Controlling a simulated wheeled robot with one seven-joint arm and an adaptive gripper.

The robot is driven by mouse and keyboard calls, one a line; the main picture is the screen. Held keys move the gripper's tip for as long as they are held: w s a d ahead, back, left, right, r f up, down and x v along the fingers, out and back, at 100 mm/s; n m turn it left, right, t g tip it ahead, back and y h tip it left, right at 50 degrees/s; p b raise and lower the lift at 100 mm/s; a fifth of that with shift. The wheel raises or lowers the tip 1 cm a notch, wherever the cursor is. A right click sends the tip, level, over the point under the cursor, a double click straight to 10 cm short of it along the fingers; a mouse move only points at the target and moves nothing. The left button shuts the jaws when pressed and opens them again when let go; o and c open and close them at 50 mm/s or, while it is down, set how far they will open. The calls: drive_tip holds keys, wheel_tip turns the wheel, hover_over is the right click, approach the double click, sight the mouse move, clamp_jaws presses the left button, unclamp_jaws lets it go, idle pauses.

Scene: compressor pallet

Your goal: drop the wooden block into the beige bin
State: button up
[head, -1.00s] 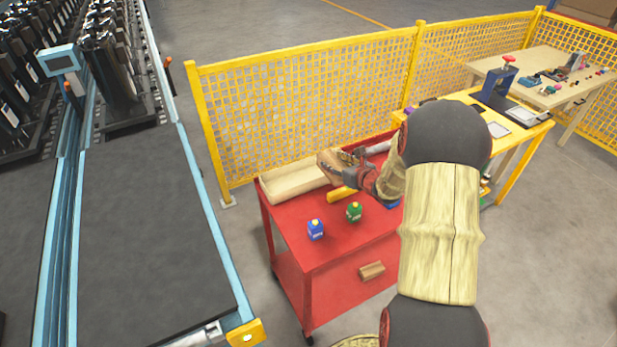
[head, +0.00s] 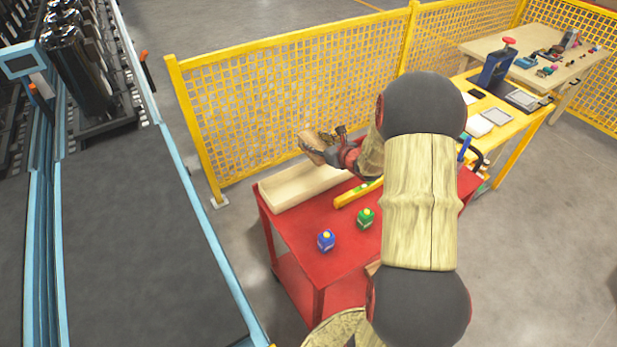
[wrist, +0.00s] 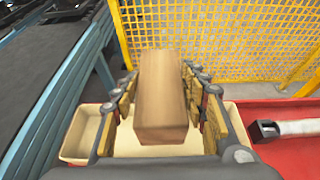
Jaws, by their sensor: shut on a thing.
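The wooden block (wrist: 162,98) is a light brown rectangular piece held between the fingers of my gripper (wrist: 160,92) in the wrist view. In the head view my gripper (head: 327,143) is raised at the far side of the red cart, with the block (head: 311,139) in its jaws. The beige bin (head: 291,192) is a long shallow tray on the cart's far left edge. In the wrist view the bin (wrist: 78,146) lies beneath the block, which hides much of its inside. The block is above the bin and apart from it.
The red cart (head: 312,254) carries a blue bottle (head: 326,241), a green bottle (head: 365,219) and a yellow level (head: 357,194). A yellow mesh fence (head: 290,100) stands close behind the bin. A conveyor (head: 140,240) is at left; a yellow table (head: 510,128) is at right.

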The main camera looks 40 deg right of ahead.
drive_tip(key=shift+f+b, duration=1.35)
drive_tip(key=shift+f, duration=1.5)
drive_tip(key=o, duration=1.3)
drive_tip(key=shift+o, duration=0.5)
drive_tip(key=v, duration=1.2)
drive_tip(key=shift+a, duration=0.1)
